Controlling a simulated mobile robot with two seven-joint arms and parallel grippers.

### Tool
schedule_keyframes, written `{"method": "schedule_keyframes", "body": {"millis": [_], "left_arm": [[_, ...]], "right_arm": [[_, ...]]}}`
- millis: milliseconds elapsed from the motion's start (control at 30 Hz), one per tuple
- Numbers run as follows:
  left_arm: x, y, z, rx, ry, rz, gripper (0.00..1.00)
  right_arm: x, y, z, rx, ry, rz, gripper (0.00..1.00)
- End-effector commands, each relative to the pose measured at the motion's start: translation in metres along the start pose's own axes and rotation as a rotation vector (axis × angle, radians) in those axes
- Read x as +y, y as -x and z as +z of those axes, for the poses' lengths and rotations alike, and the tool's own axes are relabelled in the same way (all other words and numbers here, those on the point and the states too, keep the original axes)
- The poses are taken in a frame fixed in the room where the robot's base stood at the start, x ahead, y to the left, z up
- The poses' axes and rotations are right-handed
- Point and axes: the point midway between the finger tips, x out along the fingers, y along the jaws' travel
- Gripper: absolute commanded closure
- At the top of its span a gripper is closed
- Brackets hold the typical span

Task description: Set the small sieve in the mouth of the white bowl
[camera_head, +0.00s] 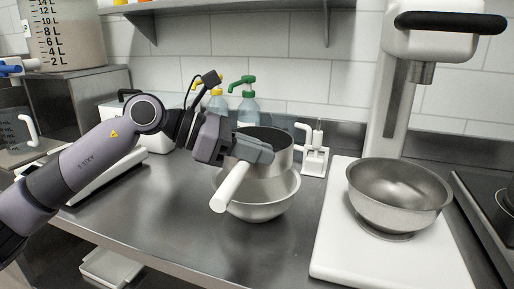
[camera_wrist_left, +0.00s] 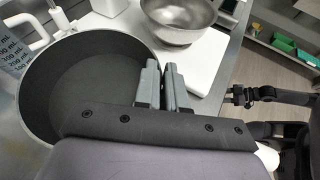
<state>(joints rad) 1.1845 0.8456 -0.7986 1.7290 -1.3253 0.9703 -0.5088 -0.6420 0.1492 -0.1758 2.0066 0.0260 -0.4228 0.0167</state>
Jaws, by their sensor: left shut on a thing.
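The small sieve (camera_head: 282,158) is a round, grey-walled pan with a dark inside and a thick white handle (camera_head: 231,187) pointing toward the front left. It is over the white bowl (camera_head: 258,208), a pale, shiny bowl on the steel counter. Its lower edge overlaps the bowl's opening; I cannot tell whether it touches the rim. My left gripper (camera_head: 262,150) is shut on the sieve at its handle side. In the left wrist view the sieve's dark inside (camera_wrist_left: 85,85) lies left of my left gripper (camera_wrist_left: 163,80); the bowl is hidden there.
A white stand mixer with a steel bowl (camera_head: 400,195) is at the right. Bottles with green and yellow pumps (camera_head: 248,106) and a small white holder (camera_head: 315,155) stand behind the sieve. The counter in front of the bowl (camera_head: 190,225) is clear.

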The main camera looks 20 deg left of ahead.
Motion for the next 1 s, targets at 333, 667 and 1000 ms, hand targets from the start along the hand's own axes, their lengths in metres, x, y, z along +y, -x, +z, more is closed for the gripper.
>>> {"method": "schedule_keyframes", "body": {"millis": [333,667,1000], "left_arm": [[-0.003,-0.013,-0.032,-0.001,0.000,0.001,1.00],[-0.005,-0.021,-0.052,-0.002,-0.001,0.000,1.00],[-0.005,-0.022,-0.052,-0.002,-0.002,0.000,1.00]], "right_arm": [[-0.004,-0.013,0.011,0.002,-0.013,-0.011,0.57],[-0.004,-0.023,0.021,0.005,-0.015,-0.013,0.57],[-0.004,-0.023,0.022,0.003,-0.015,-0.013,0.57]]}}
